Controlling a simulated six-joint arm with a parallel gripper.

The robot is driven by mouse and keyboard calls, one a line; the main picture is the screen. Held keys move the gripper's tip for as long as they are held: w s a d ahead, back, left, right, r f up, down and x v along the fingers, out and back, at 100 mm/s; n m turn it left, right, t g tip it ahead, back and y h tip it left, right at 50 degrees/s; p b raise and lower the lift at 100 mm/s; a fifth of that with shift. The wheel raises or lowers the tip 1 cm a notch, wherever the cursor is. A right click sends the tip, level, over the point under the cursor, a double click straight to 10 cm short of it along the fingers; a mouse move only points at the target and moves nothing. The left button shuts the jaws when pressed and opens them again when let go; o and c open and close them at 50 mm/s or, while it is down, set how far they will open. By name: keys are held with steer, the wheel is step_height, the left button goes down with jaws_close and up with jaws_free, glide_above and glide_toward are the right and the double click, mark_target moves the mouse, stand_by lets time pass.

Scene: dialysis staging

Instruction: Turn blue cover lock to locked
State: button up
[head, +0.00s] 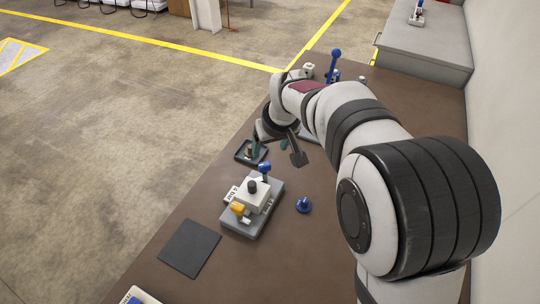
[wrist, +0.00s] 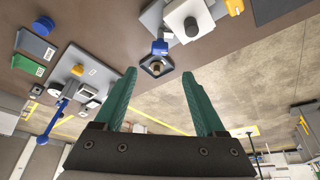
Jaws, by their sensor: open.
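A fixture (head: 254,207) with a white block, a black knob and a yellow piece stands on the brown table. A small blue handle (head: 264,168) stands up at its far end; it also shows near the top of the wrist view (wrist: 160,47). I cannot tell whether this is the cover lock or how it is set. My gripper (head: 270,145) is beyond the fixture, over the table by a small dark tray (head: 241,153). In the wrist view its green fingers (wrist: 158,75) are apart with nothing between them. My gripper is apart from the blue handle.
A loose blue knob (head: 303,205) lies right of the fixture. A dark mat (head: 190,248) is nearer the front. A tall blue lever (head: 335,63) stands at the far end. My arm hides part of the table.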

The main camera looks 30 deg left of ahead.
mark_target(265, 164)
steer(key=x, duration=1.1)
steer(key=shift+w+f, duration=0.1)
steer(key=shift+f, duration=0.3)
jaws_close()
